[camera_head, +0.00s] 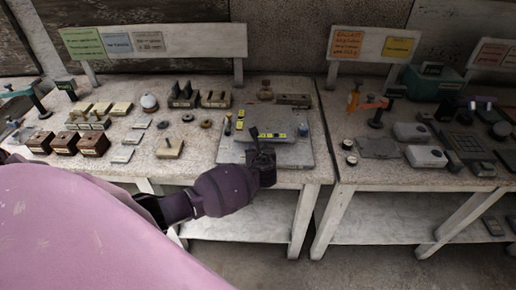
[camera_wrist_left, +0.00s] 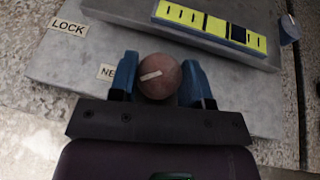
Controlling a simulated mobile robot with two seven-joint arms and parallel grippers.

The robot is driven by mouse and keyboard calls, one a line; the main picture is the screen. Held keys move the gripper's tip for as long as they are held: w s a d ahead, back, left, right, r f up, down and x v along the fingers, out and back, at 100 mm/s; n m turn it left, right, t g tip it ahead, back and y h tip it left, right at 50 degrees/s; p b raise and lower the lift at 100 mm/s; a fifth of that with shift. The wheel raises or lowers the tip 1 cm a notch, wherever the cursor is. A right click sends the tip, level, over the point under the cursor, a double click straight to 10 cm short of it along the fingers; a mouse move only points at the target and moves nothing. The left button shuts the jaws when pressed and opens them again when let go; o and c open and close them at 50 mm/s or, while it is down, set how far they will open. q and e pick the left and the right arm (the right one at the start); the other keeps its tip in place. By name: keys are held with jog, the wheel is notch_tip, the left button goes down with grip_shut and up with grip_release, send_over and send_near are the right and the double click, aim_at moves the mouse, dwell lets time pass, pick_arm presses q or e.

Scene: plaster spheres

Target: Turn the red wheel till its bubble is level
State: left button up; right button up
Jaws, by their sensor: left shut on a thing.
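My left gripper (camera_head: 262,156) reaches the front of a grey levelling plate (camera_head: 305,155) on the left table. In the left wrist view the gripper (camera_wrist_left: 160,85) has its two blue fingers shut on a dull red round wheel (camera_wrist_left: 162,90), one on each side. A pale line on the wheel's top tilts slightly, its right end higher. Behind it lies a yellow vial (camera_wrist_left: 187,15) with black marks; its dark bubble (camera_wrist_left: 238,34) sits right of the vial's middle. The vial also shows in the head view (camera_head: 272,135). The gripper hides the wheel in the head view. My right gripper is not in view.
A LOCK label (camera_wrist_left: 68,27) and a partly covered label (camera_wrist_left: 106,71) are on the plate. A blue-grey knob (camera_wrist_left: 289,28) is near the vial's right end. Wooden blocks (camera_head: 93,143) and small parts stand left of the plate. A gap separates the two tables.

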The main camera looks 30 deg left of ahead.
pick_arm(q)
jog(key=shift+w+d+n+g+y, duration=0.1)
jog(key=shift+d+n+g+y, duration=0.05)
jog(key=shift+n+g+y, duration=0.6)
jog(key=n+g+y, duration=0.2)
jog(key=n+g, duration=0.2)
jog(key=n, duration=0.1)
jog(key=shift+w+g, duration=0.1)
jog(key=shift+g, duration=0.25)
jog(key=n+g+y+b, duration=0.1)
jog(key=n+g, duration=0.1)
jog(key=shift+w+g, duration=0.1)
jog(key=shift+g, duration=0.3)
jog(key=shift+n+g+b, duration=0.85)
jog(key=shift+n+g, duration=0.4)
jog(key=shift+g, duration=0.15)
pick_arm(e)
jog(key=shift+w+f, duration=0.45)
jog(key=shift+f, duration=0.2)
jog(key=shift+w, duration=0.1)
pick_arm(q)
jog(key=o, duration=0.9)
jog(key=shift+o, duration=0.2)
jog(key=shift+r, duration=0.1)
